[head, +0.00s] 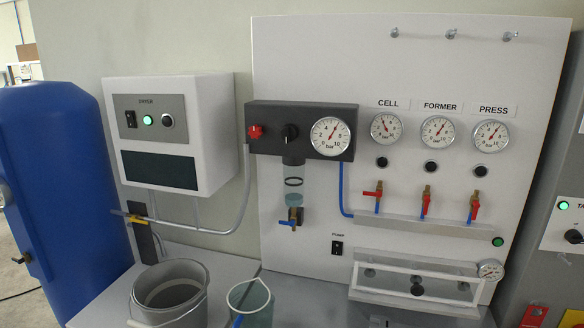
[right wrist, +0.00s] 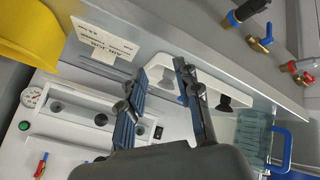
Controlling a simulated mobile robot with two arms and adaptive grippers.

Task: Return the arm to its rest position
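My right gripper (right wrist: 163,80) shows in the right wrist view, with its two dark fingers spread apart. Nothing is between the fingers. Neither arm nor gripper shows in the head view, and my left gripper is in no view.
In the head view, a grey bucket (head: 137,308) and a clear jug (head: 257,304) stand on the bench before the white panel (head: 300,50). The dryer box (head: 222,125) and blue tank (head: 60,190) are left. A sign card (right wrist: 105,42) shows in the wrist view.

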